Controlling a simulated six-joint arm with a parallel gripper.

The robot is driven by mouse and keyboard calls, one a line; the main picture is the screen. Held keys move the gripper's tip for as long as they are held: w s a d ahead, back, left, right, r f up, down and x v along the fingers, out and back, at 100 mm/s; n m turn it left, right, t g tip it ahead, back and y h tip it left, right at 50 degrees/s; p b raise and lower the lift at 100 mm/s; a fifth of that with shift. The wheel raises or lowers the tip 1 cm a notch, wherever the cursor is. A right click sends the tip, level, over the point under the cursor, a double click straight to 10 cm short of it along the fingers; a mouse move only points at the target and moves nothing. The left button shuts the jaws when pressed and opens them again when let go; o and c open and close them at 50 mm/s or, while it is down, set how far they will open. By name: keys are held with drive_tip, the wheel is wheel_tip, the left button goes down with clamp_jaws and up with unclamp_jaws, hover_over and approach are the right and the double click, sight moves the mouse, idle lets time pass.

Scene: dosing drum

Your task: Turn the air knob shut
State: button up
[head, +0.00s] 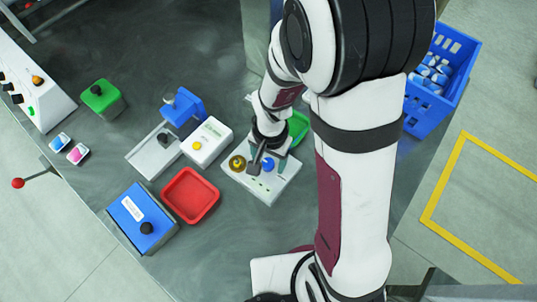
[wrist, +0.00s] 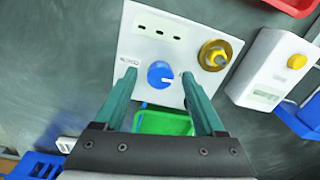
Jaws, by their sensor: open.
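A white control panel (head: 258,187) lies on the grey table and carries a round blue knob (head: 267,164) and a brass knob with a yellow centre (head: 237,163). I take the blue knob to be the air knob; the panel's small print is too small to read. In the wrist view the blue knob (wrist: 160,75) has a small pale mark on its lower right. My gripper (wrist: 158,76) is open over the panel, with one green finger on each side of the blue knob. I cannot tell whether the fingers touch it.
The brass knob (wrist: 214,55) is close to the right finger. A green tray (head: 298,126) lies behind the panel, and a red tray (head: 190,196) and a white box with a yellow button (head: 207,142) stand to its left. A blue crate (head: 442,72) is at right.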

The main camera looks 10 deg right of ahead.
sight(271, 165)
wheel_tip(271, 165, up, 16)
drive_tip(key=shift+s+d+f, duration=0.15)
drive_tip(key=shift+d, duration=0.05)
drive_tip(key=shift+s, duration=0.1)
